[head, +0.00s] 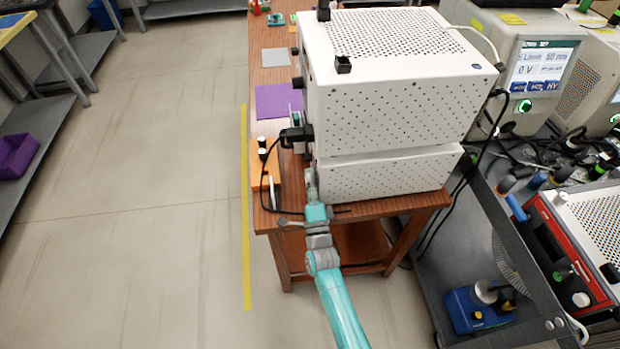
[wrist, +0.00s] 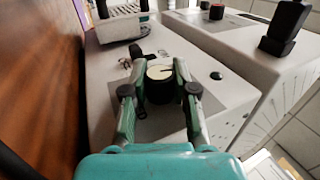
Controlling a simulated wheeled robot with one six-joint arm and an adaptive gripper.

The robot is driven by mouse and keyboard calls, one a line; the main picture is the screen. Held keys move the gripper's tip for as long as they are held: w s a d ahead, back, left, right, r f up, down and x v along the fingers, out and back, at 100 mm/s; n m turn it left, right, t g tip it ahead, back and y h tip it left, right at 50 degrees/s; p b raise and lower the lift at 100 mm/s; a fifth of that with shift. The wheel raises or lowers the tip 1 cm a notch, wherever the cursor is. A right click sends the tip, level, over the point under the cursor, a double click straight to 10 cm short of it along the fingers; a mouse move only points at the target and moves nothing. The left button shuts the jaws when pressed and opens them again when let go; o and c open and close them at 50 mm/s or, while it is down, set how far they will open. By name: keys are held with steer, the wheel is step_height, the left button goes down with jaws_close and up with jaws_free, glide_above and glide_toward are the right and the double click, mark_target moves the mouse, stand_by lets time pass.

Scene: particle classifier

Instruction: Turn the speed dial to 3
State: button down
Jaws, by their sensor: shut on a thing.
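In the wrist view the speed dial (wrist: 160,75) is a round knob with a pale face, a dark pointer line and a dark side. It stands on the white front panel of the device (wrist: 104,72). My gripper (wrist: 158,72) has one finger on each side of the dial and is shut on it. The pointer line runs toward the right of the picture. I cannot read any number marks around the dial. In the head view my gripper (head: 311,180) is at the front of the lower white box (head: 385,175); the dial is hidden there.
The upper white box (head: 400,95) sits on the lower one on a wooden table (head: 370,208). A black plug (head: 296,134) with a cable sticks out near my gripper. A grey cart (head: 450,250) stands to the right.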

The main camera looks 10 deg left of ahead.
steer(key=shift+d+f, duration=0.1)
steer(key=c, duration=0.9)
jaws_free()
steer(key=shift+s, duration=0.1)
steer(key=v, duration=0.5)
steer(key=s+d, duration=0.1)
steer(key=s, duration=0.2)
steer(key=s+d, duration=0.1)
steer(key=s, duration=0.3)
steer(key=s+d, duration=0.1)
steer(key=s, duration=0.3)
steer(key=shift+s+d, duration=0.15)
